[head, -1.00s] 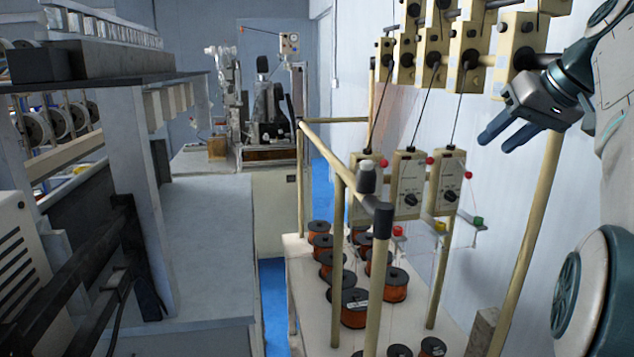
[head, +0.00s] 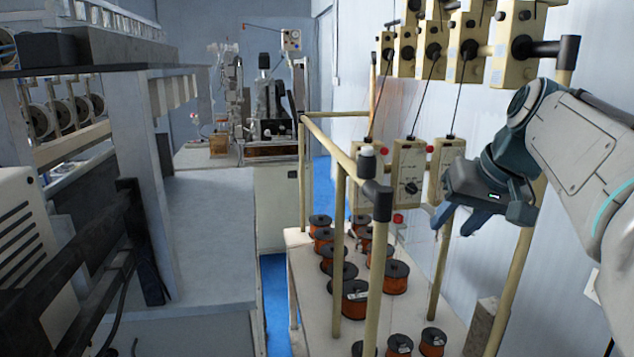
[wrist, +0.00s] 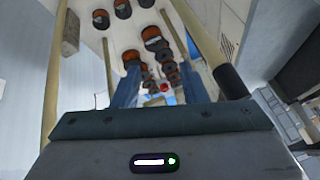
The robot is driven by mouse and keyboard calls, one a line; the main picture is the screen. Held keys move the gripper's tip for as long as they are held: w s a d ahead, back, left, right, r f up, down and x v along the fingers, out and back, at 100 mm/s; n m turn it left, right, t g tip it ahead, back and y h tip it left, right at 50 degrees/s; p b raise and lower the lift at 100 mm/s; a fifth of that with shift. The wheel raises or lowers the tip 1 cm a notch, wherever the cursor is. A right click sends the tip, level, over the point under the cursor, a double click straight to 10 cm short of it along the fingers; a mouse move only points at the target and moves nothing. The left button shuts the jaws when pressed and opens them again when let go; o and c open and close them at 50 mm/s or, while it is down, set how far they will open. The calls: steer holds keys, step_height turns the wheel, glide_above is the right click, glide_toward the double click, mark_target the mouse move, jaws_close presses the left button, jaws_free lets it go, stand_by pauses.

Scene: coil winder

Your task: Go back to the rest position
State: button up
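My gripper (head: 453,223) is at the right in the head view, in front of the tension boxes and over the spool table. Its two blue fingers point down and are apart, with nothing held. The wrist view also shows my gripper (wrist: 162,88) with the fingers spread. Spools and a small red part show in the gap, seemingly beyond the fingertips.
A white table (head: 310,300) bears several copper wire spools (head: 396,277). Beige frame posts (head: 378,285) and tension boxes (head: 408,172) stand close to my gripper. A grey bench (head: 210,235) is at left, a machine (head: 272,110) at the back. Blue floor (head: 275,300) lies between.

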steer(key=s+a+f+b, duration=0.1)
steer(key=s+a+f, duration=0.1)
steer(key=s+f, duration=0.3)
steer(key=s+a+f+g+h, duration=0.1)
steer(key=s+f, duration=0.4)
steer(key=f, duration=0.6)
steer(key=s+a+f+n+h+b, duration=0.1)
steer(key=s+a+f, duration=0.3)
steer(key=f, duration=0.4)
steer(key=shift+s+f+b, duration=0.3)
steer(key=shift+s, duration=0.4)
